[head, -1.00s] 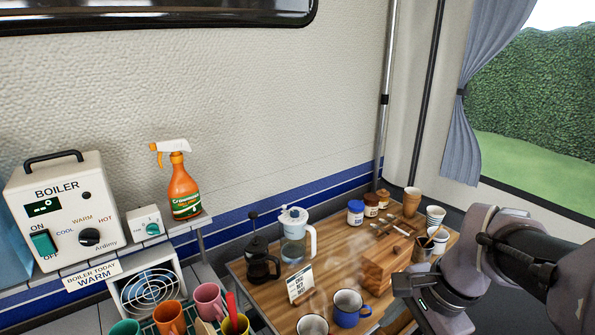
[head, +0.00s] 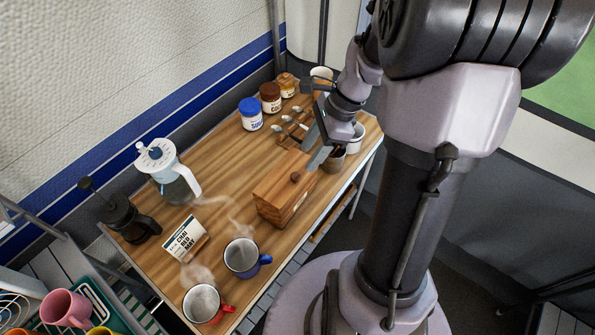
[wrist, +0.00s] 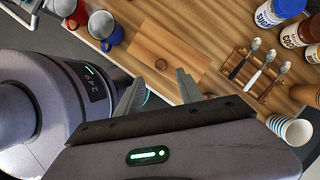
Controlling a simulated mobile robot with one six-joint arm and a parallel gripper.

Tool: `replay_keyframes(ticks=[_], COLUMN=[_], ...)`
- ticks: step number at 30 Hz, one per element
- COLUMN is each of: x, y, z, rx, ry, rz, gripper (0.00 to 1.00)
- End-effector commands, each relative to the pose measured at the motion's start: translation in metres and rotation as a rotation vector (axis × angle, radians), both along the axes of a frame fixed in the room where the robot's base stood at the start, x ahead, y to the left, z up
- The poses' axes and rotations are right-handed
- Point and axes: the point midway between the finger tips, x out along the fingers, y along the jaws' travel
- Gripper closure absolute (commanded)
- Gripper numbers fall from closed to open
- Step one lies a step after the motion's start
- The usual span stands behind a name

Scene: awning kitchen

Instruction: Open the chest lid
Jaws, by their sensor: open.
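The chest is a small wooden box (head: 284,200) on the table, with its flat lid shut and a round brown knob (head: 296,177) on top. In the wrist view the lid (wrist: 180,35) is seen from above, with the knob (wrist: 161,64) just beyond my fingertips. My gripper (head: 317,158) is at the right end of the chest, above table height. In the wrist view my gripper (wrist: 159,82) is open, its two fingers apart with nothing between them. The knob looks clear of both fingers.
A blue mug (head: 243,258) and a red-handled mug (head: 205,304) steam at the front left, beside a small sign (head: 183,239). A spoon rack (head: 290,133) and several jars stand behind the chest. Paper cups (head: 355,138) stand close to my gripper on the right.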

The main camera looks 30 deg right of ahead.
Motion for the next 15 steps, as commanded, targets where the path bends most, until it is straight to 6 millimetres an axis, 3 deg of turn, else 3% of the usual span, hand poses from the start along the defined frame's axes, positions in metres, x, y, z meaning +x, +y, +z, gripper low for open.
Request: replay_keyframes(ticks=[1, 6, 15], x=[0.002, 0.007, 0.011], y=[0.006, 0.02, 0.027], z=[-0.02, -0.055, -0.071], rx=[0.002, 0.001, -0.002], ry=[0.003, 0.002, -0.001], rz=[0.002, 0.002, 0.001], gripper=[0.56, 0.56, 0.56])
